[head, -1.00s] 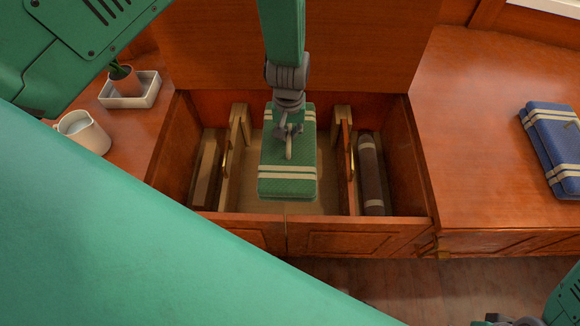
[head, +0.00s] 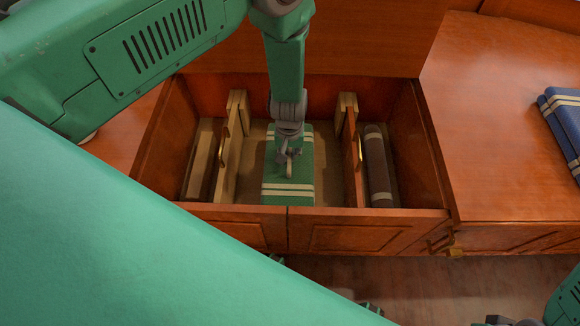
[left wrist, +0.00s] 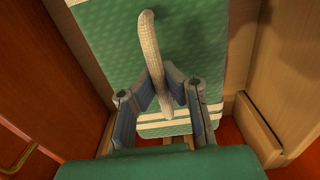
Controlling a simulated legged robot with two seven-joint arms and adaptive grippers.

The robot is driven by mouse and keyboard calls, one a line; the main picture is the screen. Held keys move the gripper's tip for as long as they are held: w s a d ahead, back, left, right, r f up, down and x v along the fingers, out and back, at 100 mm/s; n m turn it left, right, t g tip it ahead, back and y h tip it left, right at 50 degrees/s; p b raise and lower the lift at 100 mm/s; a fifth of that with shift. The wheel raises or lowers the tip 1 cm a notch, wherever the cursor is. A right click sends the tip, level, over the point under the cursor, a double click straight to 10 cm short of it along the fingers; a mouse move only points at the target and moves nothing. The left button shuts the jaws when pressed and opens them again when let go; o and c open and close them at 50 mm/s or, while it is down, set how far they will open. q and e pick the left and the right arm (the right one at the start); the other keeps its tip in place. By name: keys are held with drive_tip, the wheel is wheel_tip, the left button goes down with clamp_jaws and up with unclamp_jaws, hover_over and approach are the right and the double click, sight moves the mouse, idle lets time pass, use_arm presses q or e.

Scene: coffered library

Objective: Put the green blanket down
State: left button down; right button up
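The green blanket (head: 302,170), folded, with cream stripes and a cream carrying handle, is down in the middle bay of the open wooden chest (head: 250,217). It lies level between two upright dividers. Its near end meets the chest's front wall in the head view, so I cannot tell whether it touches the floor. My left gripper (head: 289,154) is above it. In the left wrist view, the fingers (left wrist: 164,92) are closed in on the handle (left wrist: 151,48) from both sides, with the blanket (left wrist: 108,35) beyond. My right gripper (head: 495,322) barely shows at the bottom edge.
A dark rolled item (head: 377,165) lies in the right bay. The left bay holds a wooden block (head: 202,160). A folded blue blanket (head: 565,125) lies on the bare wooden top (head: 490,130) at right. My arm covers much of the left side.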

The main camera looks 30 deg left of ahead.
use_arm(q)
drive_tip(key=f+b, duration=0.2)
drive_tip(key=f, duration=0.3)
drive_tip(key=shift+d, duration=0.2)
drive_tip(key=shift+a, duration=0.1)
drive_tip(key=c, duration=2.2)
unclamp_jaws()
drive_tip(key=o, duration=0.5)
wheel_tip(320, 180, up, 12)
drive_tip(key=p, duration=0.5)
drive_tip(key=shift+r, duration=0.1)
